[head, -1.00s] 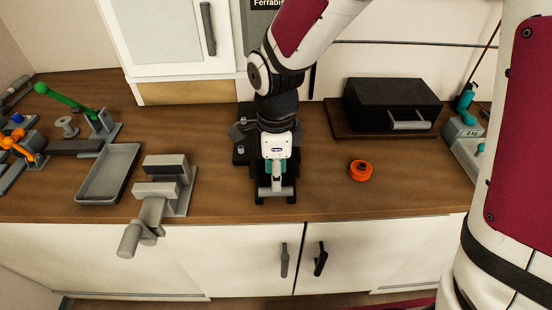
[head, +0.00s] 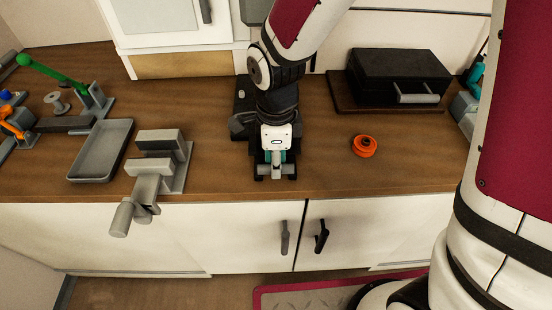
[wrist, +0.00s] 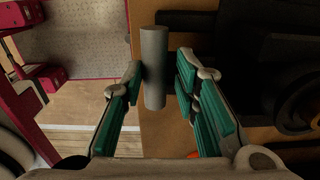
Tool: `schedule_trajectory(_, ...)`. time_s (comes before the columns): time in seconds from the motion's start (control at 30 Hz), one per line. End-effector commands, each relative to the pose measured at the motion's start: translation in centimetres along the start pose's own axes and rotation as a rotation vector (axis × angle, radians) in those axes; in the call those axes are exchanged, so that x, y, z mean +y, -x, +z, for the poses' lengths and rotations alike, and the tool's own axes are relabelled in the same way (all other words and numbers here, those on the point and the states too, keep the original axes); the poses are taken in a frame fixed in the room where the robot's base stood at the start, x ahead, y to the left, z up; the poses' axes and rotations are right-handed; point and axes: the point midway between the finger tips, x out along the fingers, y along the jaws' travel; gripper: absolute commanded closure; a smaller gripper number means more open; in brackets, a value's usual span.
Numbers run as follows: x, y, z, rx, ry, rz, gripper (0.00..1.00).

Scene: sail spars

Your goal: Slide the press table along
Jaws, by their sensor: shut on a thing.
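My gripper (head: 276,174) is low over the front part of the wooden counter, near its front edge. In the wrist view my gripper (wrist: 161,78) is shut on a grey cylindrical bar (wrist: 154,60), with a green-padded finger on each side. A dark press table (head: 243,124) shows behind and left of my gripper. It stands on a dark base plate (head: 242,82) with a light knob (head: 242,94). My arm hides most of the press, and how the bar joins the table is not clear.
A grey vise (head: 160,165) and a grey tray (head: 100,150) stand to the left. An orange round part (head: 364,146) lies to the right, in front of a black case (head: 400,78) on a dark board. Counter between gripper and orange part is clear.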

Motion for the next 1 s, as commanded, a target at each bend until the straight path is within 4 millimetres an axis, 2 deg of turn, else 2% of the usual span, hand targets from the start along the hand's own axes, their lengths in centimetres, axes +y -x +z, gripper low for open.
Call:
schedule_trajectory(0.03, 0.5, -0.7, -0.2, 0.007, 0.001, 0.018, 0.97)
schedule_trajectory(0.17, 0.3, -0.7, -0.2, 0.007, 0.0, 0.018, 0.97)
schedule_trajectory(1.0, -5.0, -0.9, -0.1, 0.006, -0.001, 0.019, 0.98)
